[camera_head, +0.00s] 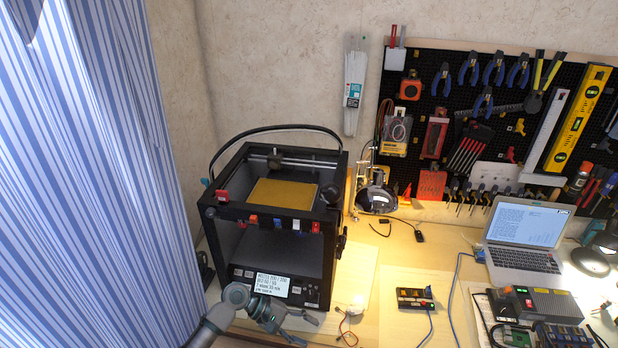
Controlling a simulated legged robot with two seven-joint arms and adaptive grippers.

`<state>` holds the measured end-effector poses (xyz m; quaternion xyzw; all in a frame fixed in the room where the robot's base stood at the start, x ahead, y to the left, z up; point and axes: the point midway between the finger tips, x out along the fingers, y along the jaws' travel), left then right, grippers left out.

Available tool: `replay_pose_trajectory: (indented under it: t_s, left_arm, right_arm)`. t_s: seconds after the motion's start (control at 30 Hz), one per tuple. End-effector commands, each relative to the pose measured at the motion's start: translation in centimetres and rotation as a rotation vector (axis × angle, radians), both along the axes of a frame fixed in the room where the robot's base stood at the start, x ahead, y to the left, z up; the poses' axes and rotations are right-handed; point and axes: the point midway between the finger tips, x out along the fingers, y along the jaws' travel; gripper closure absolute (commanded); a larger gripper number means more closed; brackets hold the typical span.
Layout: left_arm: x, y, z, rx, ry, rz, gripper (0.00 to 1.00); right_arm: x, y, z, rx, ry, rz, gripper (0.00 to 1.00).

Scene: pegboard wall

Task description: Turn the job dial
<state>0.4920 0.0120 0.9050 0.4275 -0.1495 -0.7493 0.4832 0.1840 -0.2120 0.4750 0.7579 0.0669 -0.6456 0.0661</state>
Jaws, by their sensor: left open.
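A black box-frame 3D printer (290,215) stands on the wooden bench, with a yellow build plate (283,193) inside. Its front panel carries a lit text screen (272,285) and small controls on both sides; which of them is the job dial is too small to tell. My left gripper (304,328) is in front of and below this panel, at the bottom of the view. Its fingers are spread and empty, pointing right. Part of my arm covers the panel's lower left. My right gripper is not in view.
A small round white item (356,308) with a red wire lies right of the printer. A small black control box (414,299), a laptop (523,240) and electronics are further right. A tool pegboard (455,90) hangs behind. A striped curtain (90,180) fills the left.

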Motion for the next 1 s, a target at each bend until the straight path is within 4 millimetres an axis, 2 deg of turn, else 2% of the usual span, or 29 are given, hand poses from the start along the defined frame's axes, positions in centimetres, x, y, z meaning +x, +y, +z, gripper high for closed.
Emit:
replay_pose_trajectory:
  t_s: [0.37,0.57,0.73,1.0]
  left_arm:
    - [-6.2,-0.6,-7.4,0.085,-0.272,-0.117,0.44]
    - [-11.0,0.8,-12.3,0.199,-0.509,-0.192,0.44]
    - [-16.3,5.0,-16.0,0.410,-0.723,-0.264,0.44]
    - [-21.8,12.2,-17.6,0.705,-0.829,-0.375,0.44]
  right_arm:
    - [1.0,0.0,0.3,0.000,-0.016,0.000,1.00]
    - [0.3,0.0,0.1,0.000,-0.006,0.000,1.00]
    - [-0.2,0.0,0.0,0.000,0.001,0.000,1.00]
    - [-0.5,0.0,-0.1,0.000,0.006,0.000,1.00]
